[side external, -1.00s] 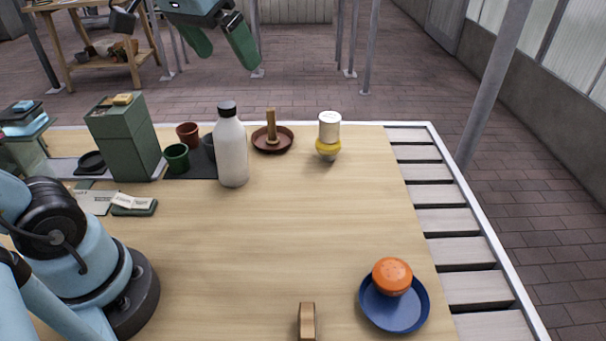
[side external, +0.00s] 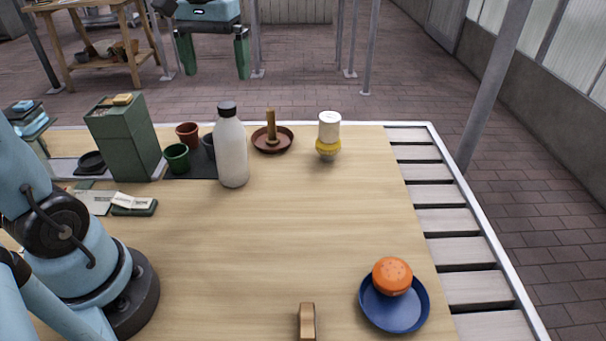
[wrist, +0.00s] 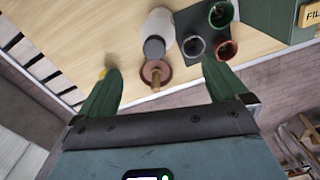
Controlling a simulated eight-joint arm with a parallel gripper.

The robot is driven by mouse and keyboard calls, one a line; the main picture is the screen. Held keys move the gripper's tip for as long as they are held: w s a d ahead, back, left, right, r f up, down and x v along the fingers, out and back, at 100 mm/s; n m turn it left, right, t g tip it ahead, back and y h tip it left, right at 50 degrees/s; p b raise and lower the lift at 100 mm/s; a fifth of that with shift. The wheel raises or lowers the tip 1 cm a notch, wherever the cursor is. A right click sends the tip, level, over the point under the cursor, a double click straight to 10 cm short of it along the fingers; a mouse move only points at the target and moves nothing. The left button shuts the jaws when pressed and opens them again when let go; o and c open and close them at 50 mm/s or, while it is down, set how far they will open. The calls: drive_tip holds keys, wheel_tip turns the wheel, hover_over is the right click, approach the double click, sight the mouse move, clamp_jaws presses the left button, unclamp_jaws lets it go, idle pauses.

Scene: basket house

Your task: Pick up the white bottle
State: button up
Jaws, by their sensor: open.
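The white bottle (side external: 231,150) with a black cap stands upright on the wooden table, left of centre at the back in the side view. In the wrist view the bottle (wrist: 158,27) shows near the top, seen from above, between and beyond the fingers. My gripper (side external: 213,55) hangs high at the top of the side view, with its two green fingers spread and pointing down. It also shows in the wrist view (wrist: 160,82), open with nothing between its fingers. It is apart from the bottle.
A brown dish with a wooden peg (side external: 272,138) stands right of the bottle, and small pots (side external: 176,158) stand left on a dark mat. A green box (side external: 122,140) is farther left. A white-and-yellow item (side external: 328,137) and a blue plate with an orange object (side external: 394,312) stand right.

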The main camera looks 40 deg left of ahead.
sight(227, 122)
wheel_tip(227, 122, down, 7)
drive_tip(key=shift+f, duration=0.1)
drive_tip(key=shift+d+f, duration=0.15)
drive_tip(key=shift+f, duration=1.2)
drive_tip(key=shift+d+f, duration=0.1)
drive_tip(key=shift+f, duration=1.2)
clamp_jaws()
